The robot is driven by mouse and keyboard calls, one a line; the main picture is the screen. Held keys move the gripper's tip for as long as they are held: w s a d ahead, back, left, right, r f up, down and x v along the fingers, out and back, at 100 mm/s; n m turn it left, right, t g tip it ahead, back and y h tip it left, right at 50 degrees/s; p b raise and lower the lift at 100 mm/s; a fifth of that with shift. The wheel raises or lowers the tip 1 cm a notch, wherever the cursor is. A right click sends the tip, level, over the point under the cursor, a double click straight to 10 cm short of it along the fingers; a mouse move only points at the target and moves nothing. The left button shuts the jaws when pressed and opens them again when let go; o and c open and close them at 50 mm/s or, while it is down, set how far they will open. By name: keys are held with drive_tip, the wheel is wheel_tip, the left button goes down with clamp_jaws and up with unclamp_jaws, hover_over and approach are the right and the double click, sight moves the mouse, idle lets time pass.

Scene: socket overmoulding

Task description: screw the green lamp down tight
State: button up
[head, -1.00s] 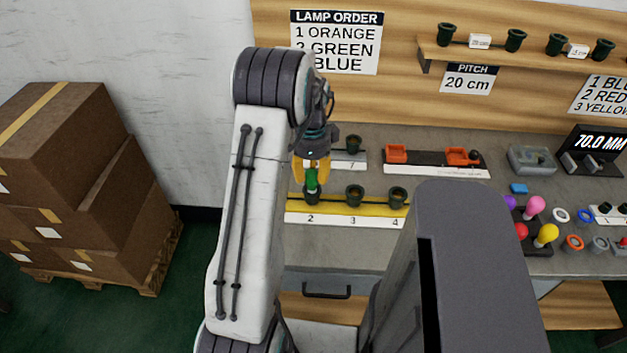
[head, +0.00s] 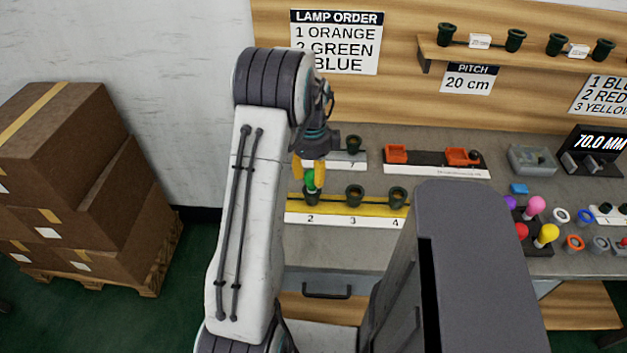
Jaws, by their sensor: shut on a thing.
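The green lamp (head: 311,180) stands upright at the socket marked 2 (head: 311,197), at the left of the yellow strip (head: 333,209). My gripper (head: 309,171), with yellow fingers, reaches down from above and is shut on the lamp. The lamp's lower end is hidden in or behind the socket rim, so I cannot tell how deep it sits. The sockets marked 3 (head: 354,195) and 4 (head: 397,196) are empty. The lamp order sign (head: 336,42) on the wall lists orange, green and blue.
Behind the strip are another socket (head: 353,145) and a black fixture with orange blocks (head: 437,163). Coloured lamps (head: 535,204) and rings stand at the right. Stacked cartons (head: 70,185) are at the left. A shelf (head: 500,57) with sockets hangs above.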

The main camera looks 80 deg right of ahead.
drive_tip(key=o, duration=1)
drive_tip(key=n, duration=0.5)
drive_tip(key=shift+n, duration=0.4)
drive_tip(key=n, duration=0.5)
drive_tip(key=shift+n, duration=0.4)
drive_tip(key=n, duration=0.5)
drive_tip(key=shift+n, duration=0.3)
drive_tip(key=n, duration=0.5)
drive_tip(key=shift+n, duration=0.4)
drive_tip(key=shift+o, duration=0.3)
